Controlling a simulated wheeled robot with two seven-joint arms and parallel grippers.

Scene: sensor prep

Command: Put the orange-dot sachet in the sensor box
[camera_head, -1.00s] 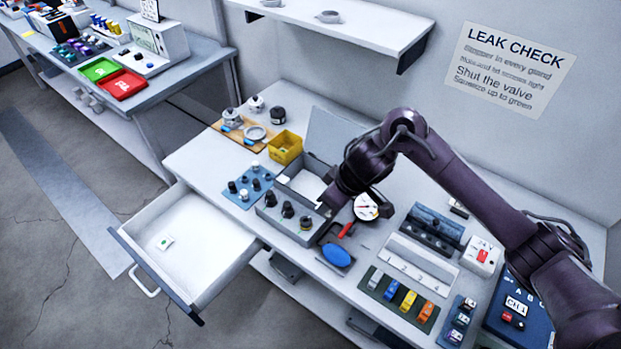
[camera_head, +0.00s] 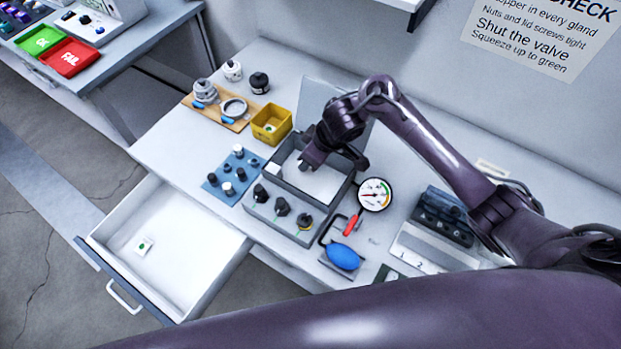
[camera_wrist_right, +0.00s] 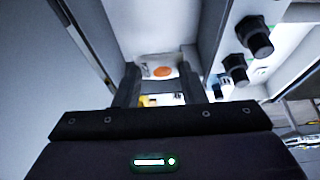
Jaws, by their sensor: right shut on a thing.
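The sensor box (camera_head: 345,190) is a grey open-topped box with its lid raised at the back and black glands on its front. My right gripper (camera_head: 306,166) is over the box's open top, toward its left side. In the right wrist view, the right gripper (camera_wrist_right: 160,88) is shut on the orange-dot sachet (camera_wrist_right: 162,71), a small pale packet whose orange dot shows between the fingers. The box's pale interior is behind it. I cannot tell whether the sachet touches the box floor. My left gripper is not in view.
An open drawer (camera_head: 185,265) at the left holds a green-dot sachet (camera_head: 143,246). A yellow bin (camera_head: 271,125) and a blue tray of fittings (camera_head: 222,188) stand left of the box. A gauge (camera_head: 375,194) and blue bulb (camera_head: 343,256) stand to the right.

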